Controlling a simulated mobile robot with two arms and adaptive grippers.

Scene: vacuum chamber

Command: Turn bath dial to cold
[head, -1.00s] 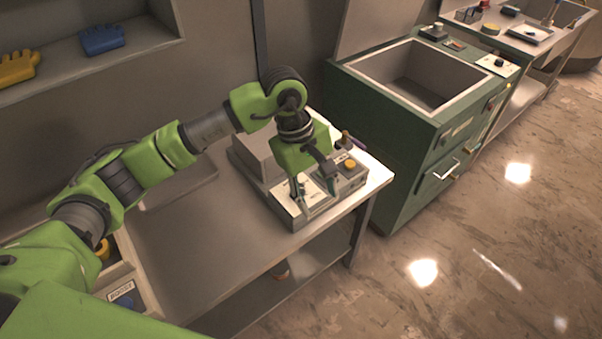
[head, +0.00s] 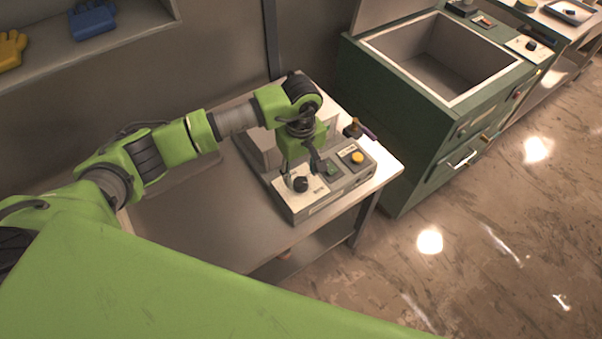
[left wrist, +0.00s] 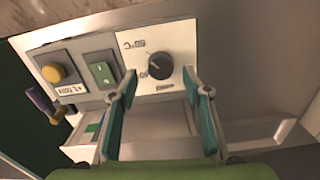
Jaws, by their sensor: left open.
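The bath dial (head: 300,184) is a black round knob on a white panel at the front left of a grey bath unit (head: 318,208). In the left wrist view the dial (left wrist: 160,66) shows clearly, with a pale pointer mark on its upper left side and "60°C" printed near it. Other print is upside down and hard to read. My left gripper (head: 302,166) is open and empty, just above and behind the dial. Its two teal-padded fingers (left wrist: 160,88) stand apart on either side below the dial in the wrist view, not visibly touching it. My right gripper is not in view.
Right of the dial are a green rocker switch (left wrist: 103,73) and a yellow button (left wrist: 53,74) in wrist-view mirror order. A purple-and-brass tool (head: 357,130) lies near the table's back right corner. A green cabinet with an open basin (head: 420,110) stands right. The table's left part is clear.

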